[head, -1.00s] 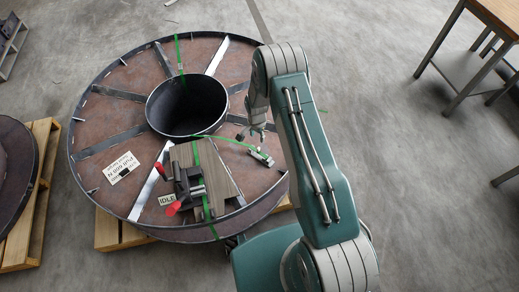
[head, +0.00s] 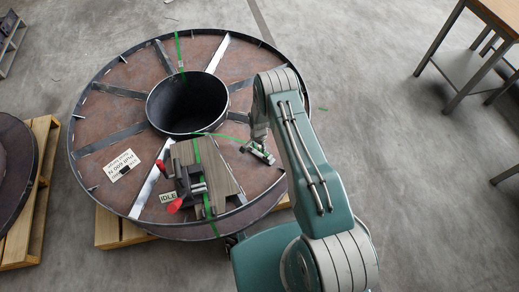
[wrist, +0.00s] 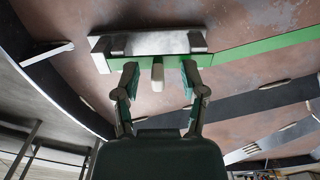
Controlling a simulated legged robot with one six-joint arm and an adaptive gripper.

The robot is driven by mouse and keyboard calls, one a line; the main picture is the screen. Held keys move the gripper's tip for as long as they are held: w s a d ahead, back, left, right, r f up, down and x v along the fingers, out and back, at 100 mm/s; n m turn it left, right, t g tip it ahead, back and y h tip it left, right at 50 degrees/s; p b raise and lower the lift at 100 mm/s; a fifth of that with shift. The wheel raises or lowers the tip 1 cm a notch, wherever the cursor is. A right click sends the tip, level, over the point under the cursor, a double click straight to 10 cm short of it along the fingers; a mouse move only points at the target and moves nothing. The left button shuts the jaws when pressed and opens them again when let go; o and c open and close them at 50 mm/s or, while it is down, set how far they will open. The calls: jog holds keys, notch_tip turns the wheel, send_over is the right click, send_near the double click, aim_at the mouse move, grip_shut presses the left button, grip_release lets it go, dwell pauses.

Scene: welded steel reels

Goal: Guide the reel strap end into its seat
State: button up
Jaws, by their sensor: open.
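The green strap (head: 222,137) runs from the reel's hub across its face. Its end carries a pale metal and green bar (head: 258,154), lying over the right part of the reel. My gripper (head: 257,143) is down at this bar. In the wrist view the bar (wrist: 150,44) lies across in front of my gripper (wrist: 160,80), with a short pale peg (wrist: 157,75) between the open, apart fingers. A clamp with red handles (head: 190,187) sits on a wooden board (head: 218,178) left of the bar. I cannot tell where the seat is.
The large steel reel (head: 122,87) has raised spokes, a rim and a deep open hub (head: 187,103). A pallet (head: 38,215) with another reel stands left, and a bench (head: 497,15) upper right. Floor between reel and bench is clear.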

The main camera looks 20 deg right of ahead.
jog(key=shift+d, duration=0.15)
grip_shut()
jog(key=shift+r, duration=0.1)
jog(key=shift+r, duration=0.6)
jog(key=s+a+r, duration=0.3)
jog(key=s+r, duration=0.8)
jog(key=s, duration=0.2)
jog(key=shift+s+a+r, duration=0.25)
jog(key=shift+a+r, duration=0.1)
